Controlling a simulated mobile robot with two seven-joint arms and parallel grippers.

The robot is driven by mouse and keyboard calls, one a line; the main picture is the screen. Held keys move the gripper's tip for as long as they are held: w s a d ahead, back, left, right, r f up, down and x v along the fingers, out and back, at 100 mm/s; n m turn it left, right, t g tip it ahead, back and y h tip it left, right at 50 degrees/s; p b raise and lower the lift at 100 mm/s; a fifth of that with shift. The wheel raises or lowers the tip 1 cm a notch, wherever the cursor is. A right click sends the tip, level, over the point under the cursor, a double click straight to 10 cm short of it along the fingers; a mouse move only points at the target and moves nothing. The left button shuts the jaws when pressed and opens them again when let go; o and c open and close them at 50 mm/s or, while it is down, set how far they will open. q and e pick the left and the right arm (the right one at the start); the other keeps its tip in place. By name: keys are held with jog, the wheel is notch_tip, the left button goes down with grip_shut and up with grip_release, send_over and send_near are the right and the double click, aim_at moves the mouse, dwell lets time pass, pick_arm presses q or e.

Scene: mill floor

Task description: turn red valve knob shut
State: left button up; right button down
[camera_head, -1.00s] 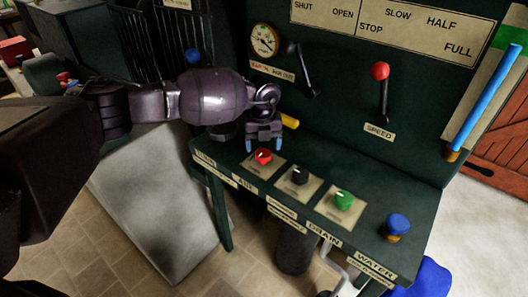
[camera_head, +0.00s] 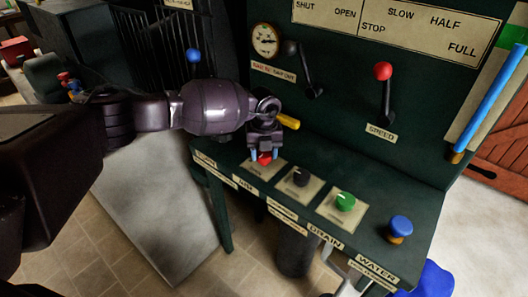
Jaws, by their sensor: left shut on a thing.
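The red valve knob (camera_head: 265,159) sits on a pale plate at the left of a row of knobs on the dark green bench panel. My left gripper (camera_head: 265,154) points down over it, with its blue-tipped fingers on either side of the knob and shut on it. The gripper hides most of the knob, so its pointer cannot be seen. My right gripper is not in view.
A black knob (camera_head: 301,176), a green knob (camera_head: 345,201) and a blue knob (camera_head: 399,227) stand to the right on the bench. A yellow handle (camera_head: 288,122) is close behind my gripper. Black and red-topped levers (camera_head: 383,72) rise from the back panel.

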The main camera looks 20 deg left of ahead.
pick_arm(q)
jog(key=shift+m, duration=0.4)
jog(key=m, duration=0.2)
jog(key=shift+m, duration=0.4)
jog(key=m, duration=0.4)
jog(key=shift+m+p, duration=0.3)
jog(key=m, duration=0.3)
jog(key=shift+m, duration=0.3)
jog(key=m, duration=0.3)
jog(key=shift+b, duration=0.3)
jog(key=shift+m, duration=1.7)
